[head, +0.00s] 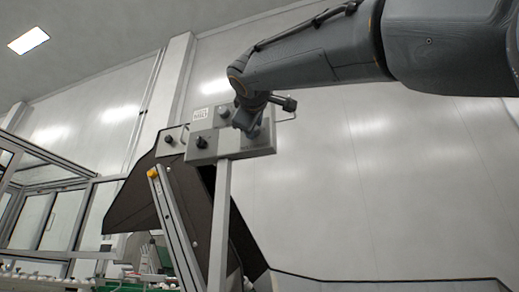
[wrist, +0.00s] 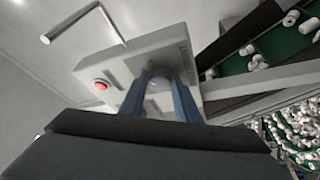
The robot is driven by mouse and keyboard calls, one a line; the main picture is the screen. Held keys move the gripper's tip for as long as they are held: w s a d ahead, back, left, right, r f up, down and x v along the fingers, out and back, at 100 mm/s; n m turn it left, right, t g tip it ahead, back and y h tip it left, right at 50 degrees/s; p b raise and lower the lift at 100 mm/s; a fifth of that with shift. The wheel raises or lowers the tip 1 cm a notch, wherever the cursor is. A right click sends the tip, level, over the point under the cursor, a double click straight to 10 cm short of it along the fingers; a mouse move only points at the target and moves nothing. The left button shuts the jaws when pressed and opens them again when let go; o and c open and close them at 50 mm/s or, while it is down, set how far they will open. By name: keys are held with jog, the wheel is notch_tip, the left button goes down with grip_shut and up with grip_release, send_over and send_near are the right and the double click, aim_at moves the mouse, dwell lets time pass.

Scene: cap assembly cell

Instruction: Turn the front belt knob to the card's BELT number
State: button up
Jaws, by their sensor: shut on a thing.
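A grey control box (head: 232,146) is mounted on a post. My gripper (head: 247,128) is at its right part in the head view. In the wrist view, the blue fingers of my gripper (wrist: 165,98) stand on both sides of a pale round knob (wrist: 160,83) and are shut on it. The fingers cover most of the knob, so its pointer and scale are hidden. A dark knob (head: 201,142) sits on the left of the same box. A small white card (head: 200,114) with dark print stands above the box; its number is too small to read.
A second box (head: 170,141) with a dark knob is behind at the left. A red button (wrist: 101,85) and a metal bar handle (wrist: 85,20) are near my fingers. A green belt (wrist: 235,66) with white caps runs at the right in the wrist view.

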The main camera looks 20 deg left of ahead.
jog(key=shift+f, duration=0.1)
dwell(0.3)
jog(key=o, duration=1)
jog(key=shift+o, duration=0.2)
jog(key=b+v, duration=0.1)
jog(key=v, duration=0.6)
jog(key=shift+s+b, duration=0.3)
jog(key=shift+s, duration=0.05)
